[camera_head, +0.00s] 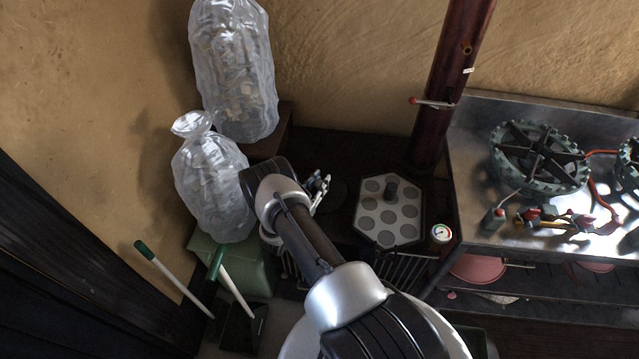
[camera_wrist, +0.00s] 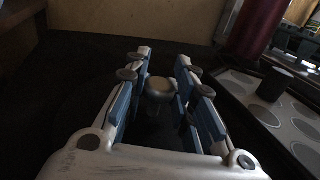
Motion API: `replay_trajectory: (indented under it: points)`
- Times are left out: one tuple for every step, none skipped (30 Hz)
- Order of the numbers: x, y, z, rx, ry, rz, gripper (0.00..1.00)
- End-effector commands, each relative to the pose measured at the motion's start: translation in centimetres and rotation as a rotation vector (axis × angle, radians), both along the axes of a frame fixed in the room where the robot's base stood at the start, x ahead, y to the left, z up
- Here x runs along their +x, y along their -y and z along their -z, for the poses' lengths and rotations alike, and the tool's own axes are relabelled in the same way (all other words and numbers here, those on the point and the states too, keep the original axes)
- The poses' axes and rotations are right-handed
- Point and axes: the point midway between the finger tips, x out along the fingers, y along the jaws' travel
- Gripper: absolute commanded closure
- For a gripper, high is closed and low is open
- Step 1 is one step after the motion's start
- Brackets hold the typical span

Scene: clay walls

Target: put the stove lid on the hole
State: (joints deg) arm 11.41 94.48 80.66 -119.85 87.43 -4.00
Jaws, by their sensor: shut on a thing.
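My gripper (camera_head: 321,188) is over the dark stove top (camera_head: 345,150), left of the hexagonal plate. In the wrist view its two blue-padded fingers (camera_wrist: 158,92) are shut on a small knob with a pale rounded top, the knob of the stove lid (camera_wrist: 158,86). The lid's disc is very dark and hardly stands out from the black stove top; in the head view part of it seems to show just right of the fingers. I cannot make out the hole, nor tell whether the lid rests on the stove or hangs just above it.
Wrapped bundles (camera_head: 213,185) stand left. A metal counter with a gas burner (camera_head: 540,157) is at right.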

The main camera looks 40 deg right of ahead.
Motion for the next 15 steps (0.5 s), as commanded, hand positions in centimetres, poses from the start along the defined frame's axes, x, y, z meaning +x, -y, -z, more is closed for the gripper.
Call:
replay_trajectory:
  points:
    - [-0.03, -0.03, 0.44, 0.005, -0.001, -0.002, 1.0]
    - [-0.04, -0.04, 0.52, 0.006, -0.002, -0.002, 1.0]
    - [-0.06, -0.04, 0.64, 0.007, -0.002, -0.002, 1.0]
    - [-0.08, -0.05, 0.73, 0.008, -0.003, -0.002, 1.0]
    - [-0.1, -0.05, 0.83, 0.008, -0.003, -0.002, 1.0]
    - [-0.12, -0.06, 0.96, 0.008, -0.004, -0.002, 1.0]
    - [-0.14, -0.07, 1.06, 0.009, -0.004, -0.002, 1.0]
    - [-0.17, -0.07, 1.15, 0.01, -0.004, -0.003, 1.0]
    - [-0.19, -0.09, 1.25, 0.01, -0.005, -0.003, 1.0]
    - [-0.2, -0.09, 1.3, 0.011, -0.006, -0.003, 1.0]
    - [-0.21, -0.09, 1.33, 0.011, -0.006, -0.003, 1.0]
    - [-0.22, -0.1, 1.35, 0.011, -0.006, -0.003, 1.0]
    - [-0.22, -0.1, 1.35, 0.011, -0.006, -0.003, 1.0]
    - [-0.22, -0.1, 1.35, 0.011, -0.005, -0.003, 1.0]
    - [-0.23, -0.1, 1.35, 0.011, -0.005, -0.003, 1.0]
